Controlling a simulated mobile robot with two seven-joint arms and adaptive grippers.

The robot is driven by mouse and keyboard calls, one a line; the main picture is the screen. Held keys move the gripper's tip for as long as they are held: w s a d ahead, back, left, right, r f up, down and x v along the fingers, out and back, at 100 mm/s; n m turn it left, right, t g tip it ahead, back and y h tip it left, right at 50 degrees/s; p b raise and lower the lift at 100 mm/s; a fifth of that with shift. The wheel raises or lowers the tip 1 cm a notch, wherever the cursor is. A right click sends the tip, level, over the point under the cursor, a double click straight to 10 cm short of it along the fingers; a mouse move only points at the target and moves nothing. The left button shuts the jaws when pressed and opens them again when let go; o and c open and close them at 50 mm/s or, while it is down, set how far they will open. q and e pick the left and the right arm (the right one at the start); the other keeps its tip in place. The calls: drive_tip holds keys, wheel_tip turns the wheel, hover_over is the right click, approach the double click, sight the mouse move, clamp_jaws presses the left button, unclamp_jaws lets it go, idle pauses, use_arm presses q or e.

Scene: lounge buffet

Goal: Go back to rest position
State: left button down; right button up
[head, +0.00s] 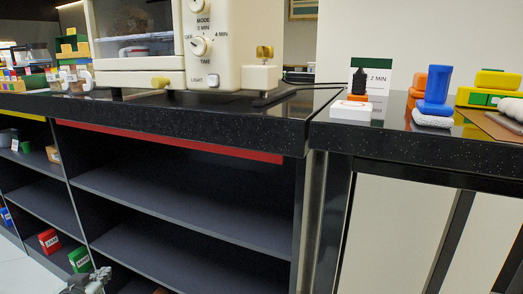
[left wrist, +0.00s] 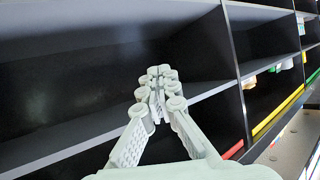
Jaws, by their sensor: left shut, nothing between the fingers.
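My left gripper (head: 92,280) shows at the bottom left edge of the head view, low in front of the dark shelf unit (head: 170,140). Only part of it is in the picture. In the left wrist view my left gripper (left wrist: 157,76) is shut with nothing between its fingertips, and dark shelf boards show behind it. My right gripper is in neither view.
A cream oven with dials (head: 205,45) stands on the black counter (head: 230,122). Red (head: 49,241) and green (head: 80,259) boxes sit low in the shelves at left. The middle shelves look empty.

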use_arm(q)
drive_tip(key=s+d+f+m+g, duration=0.1)
drive_tip(key=s+d+f+g, duration=0.2)
drive_tip(key=s+f, duration=0.6)
drive_tip(key=s+d+f+m+g+h, duration=0.1)
drive_tip(key=s+d+f+g, duration=0.2)
drive_tip(key=s+d+f, duration=0.3)
drive_tip(key=s+d+f+m+g, duration=0.1)
drive_tip(key=s+d+f+g, duration=0.3)
drive_tip(key=s+f, duration=0.9)
drive_tip(key=s+d, duration=0.1)
drive_tip(key=s, duration=0.1)
drive_tip(key=shift+s+f+h, duration=0.15)
drive_tip(key=shift+s+h, duration=0.15)
